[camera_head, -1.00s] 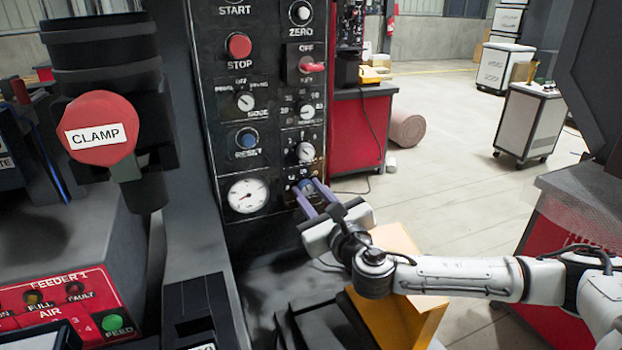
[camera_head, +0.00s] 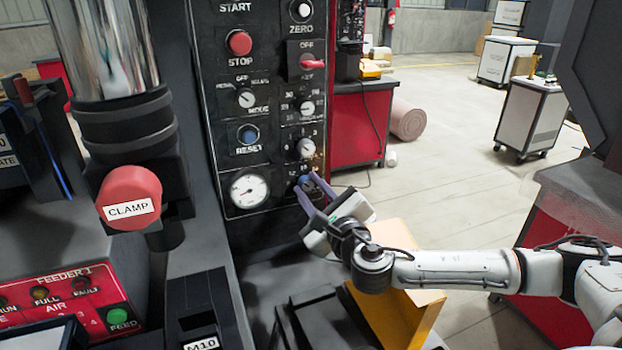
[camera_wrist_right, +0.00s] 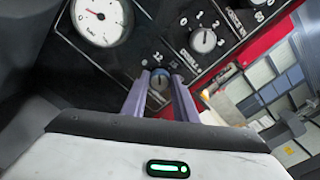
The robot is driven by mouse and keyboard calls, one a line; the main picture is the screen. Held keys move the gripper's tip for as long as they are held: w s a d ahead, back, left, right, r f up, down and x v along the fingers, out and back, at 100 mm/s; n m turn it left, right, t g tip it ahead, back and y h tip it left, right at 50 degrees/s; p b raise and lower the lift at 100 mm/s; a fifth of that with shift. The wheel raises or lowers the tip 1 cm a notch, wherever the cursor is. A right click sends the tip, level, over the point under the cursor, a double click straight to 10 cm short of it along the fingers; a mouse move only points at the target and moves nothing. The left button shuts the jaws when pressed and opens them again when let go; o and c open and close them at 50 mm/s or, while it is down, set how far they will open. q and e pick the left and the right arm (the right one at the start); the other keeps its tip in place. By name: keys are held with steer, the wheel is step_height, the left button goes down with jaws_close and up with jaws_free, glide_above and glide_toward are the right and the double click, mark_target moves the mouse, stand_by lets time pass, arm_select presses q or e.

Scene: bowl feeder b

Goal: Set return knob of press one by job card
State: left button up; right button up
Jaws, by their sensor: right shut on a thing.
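The black control panel of the press (camera_head: 270,130) stands in the middle of the head view. My right gripper (camera_head: 310,184) is shut on the lowest knob (camera_head: 304,183), a small blue-grey one at the panel's bottom right. In the right wrist view the knob (camera_wrist_right: 159,80) sits between the two purple fingers. Its scale is partly hidden by the fingers, and I cannot read its name or exact setting. Just above it is another knob (camera_head: 306,147) with a numbered scale. My left gripper is not in view. I cannot make out a job card.
A red CLAMP button (camera_head: 130,197) is on the press head at left, under a shiny ram (camera_head: 105,45). A round gauge (camera_head: 249,190) is left of the held knob. A yellow box (camera_head: 405,310) lies below my right arm. Open floor is at right.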

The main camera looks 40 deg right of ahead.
steer(key=shift+a+r, duration=0.1)
steer(key=shift+r, duration=0.25)
steer(key=o, duration=0.9)
steer(key=shift+o, duration=0.8)
steer(key=shift+f, duration=0.15)
steer(key=shift+s+f, duration=0.1)
steer(key=shift+s, duration=0.15)
steer(key=b+v, duration=0.1)
steer(key=v, duration=0.9)
steer(key=shift+r, duration=0.2)
